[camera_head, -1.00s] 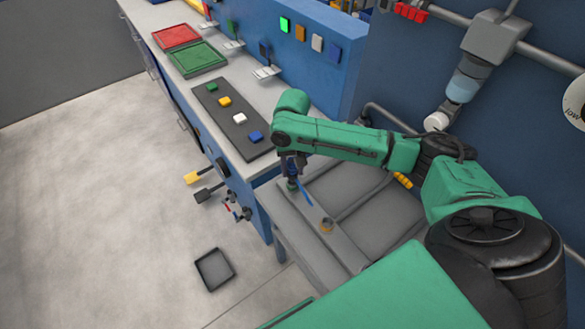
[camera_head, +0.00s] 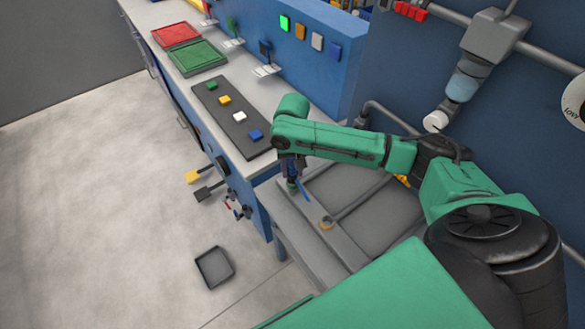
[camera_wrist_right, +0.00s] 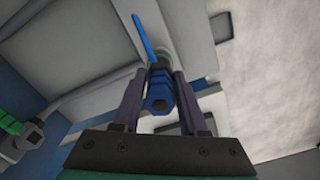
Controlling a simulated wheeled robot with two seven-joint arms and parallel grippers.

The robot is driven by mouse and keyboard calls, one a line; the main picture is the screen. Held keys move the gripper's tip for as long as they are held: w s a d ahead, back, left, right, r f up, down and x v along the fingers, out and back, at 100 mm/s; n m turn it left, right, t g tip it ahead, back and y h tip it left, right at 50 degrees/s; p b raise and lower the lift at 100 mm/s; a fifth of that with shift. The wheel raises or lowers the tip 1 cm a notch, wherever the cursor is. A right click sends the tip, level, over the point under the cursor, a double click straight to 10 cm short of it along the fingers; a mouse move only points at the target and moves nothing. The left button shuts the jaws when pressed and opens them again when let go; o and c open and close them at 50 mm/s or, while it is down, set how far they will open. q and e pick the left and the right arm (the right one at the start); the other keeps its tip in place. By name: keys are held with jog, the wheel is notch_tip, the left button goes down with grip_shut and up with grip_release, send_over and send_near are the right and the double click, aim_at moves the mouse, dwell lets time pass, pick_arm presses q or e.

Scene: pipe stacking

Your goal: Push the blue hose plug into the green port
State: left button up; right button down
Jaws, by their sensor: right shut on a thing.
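The blue hose plug (camera_wrist_right: 160,92) is between the fingers of my right gripper (camera_wrist_right: 165,78) in the right wrist view. A thin blue hose slants up from its far end there; the hose also shows in the head view (camera_head: 304,191). The green port (camera_head: 292,185) is directly below my right gripper (camera_head: 291,170) in the head view. In the wrist view a pale green ring of the port (camera_wrist_right: 160,54) shows right behind the plug. The plug lines up with the port, but I cannot tell how deep it sits. My left gripper is not in view.
A blue cabinet with a dark strip (camera_head: 233,122) of coloured buttons stands left. Red (camera_head: 176,36) and green trays lie behind. A dark tray (camera_head: 214,268) is on the floor.

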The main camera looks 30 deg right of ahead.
jog(key=shift+f, duration=0.95)
jog(key=shift+c, duration=1.8)
grip_release()
jog(key=shift+r, duration=0.15)
notch_tip(320, 180, up, 14)
jog(key=shift+r+b, duration=0.2)
jog(key=shift+b, duration=0.35)
jog(key=shift+s, duration=0.1)
